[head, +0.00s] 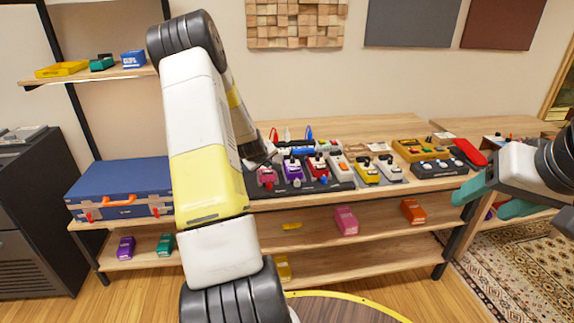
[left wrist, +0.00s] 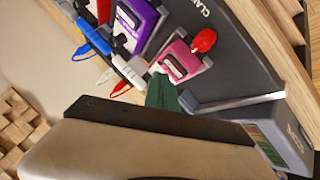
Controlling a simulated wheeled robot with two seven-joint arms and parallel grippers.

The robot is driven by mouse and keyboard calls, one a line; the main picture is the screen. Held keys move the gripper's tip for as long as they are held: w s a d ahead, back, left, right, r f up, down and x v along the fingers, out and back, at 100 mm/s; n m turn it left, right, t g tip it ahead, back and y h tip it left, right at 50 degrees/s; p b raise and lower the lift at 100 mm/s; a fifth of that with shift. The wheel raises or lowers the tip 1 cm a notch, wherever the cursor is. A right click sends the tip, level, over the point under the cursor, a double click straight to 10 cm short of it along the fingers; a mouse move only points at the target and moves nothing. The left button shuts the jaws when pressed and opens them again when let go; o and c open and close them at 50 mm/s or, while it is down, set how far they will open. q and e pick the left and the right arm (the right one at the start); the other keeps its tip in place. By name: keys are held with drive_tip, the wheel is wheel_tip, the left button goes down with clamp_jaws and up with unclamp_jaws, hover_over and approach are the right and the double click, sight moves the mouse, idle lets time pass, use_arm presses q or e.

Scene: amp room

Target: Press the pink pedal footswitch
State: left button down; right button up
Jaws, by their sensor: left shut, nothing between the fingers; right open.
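The pink pedal (head: 266,178) stands at the left end of the dark pedalboard (head: 345,184) on the table. In the left wrist view the pink pedal (left wrist: 181,57) has a rounded red footswitch (left wrist: 204,40) at one end and a white plug at the other. My left gripper (left wrist: 163,92) is shut and empty, its green fingertips beside the plug end of the pink pedal, apart from the red footswitch. I cannot tell whether they touch the pedal. In the head view my arm hides most of that gripper. My right gripper (head: 492,197) is open and empty at the right, clear of the board.
A purple pedal (head: 292,168) and a red pedal (head: 317,167) stand close beside the pink one. Cables with blue and red plugs rise behind them. A blue case (head: 120,180) lies left. Lower shelves hold small coloured boxes, including a pink one (head: 346,220).

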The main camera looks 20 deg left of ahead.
sight(267, 173)
use_arm(q)
drive_tip(key=shift+f, duration=0.1)
idle(0.6)
drive_tip(key=shift+f, duration=0.35)
drive_tip(key=shift+f, duration=0.5)
idle(0.7)
drive_tip(key=shift+r, duration=0.9)
drive_tip(key=shift+r, duration=0.1)
drive_tip(key=shift+r, duration=2.4)
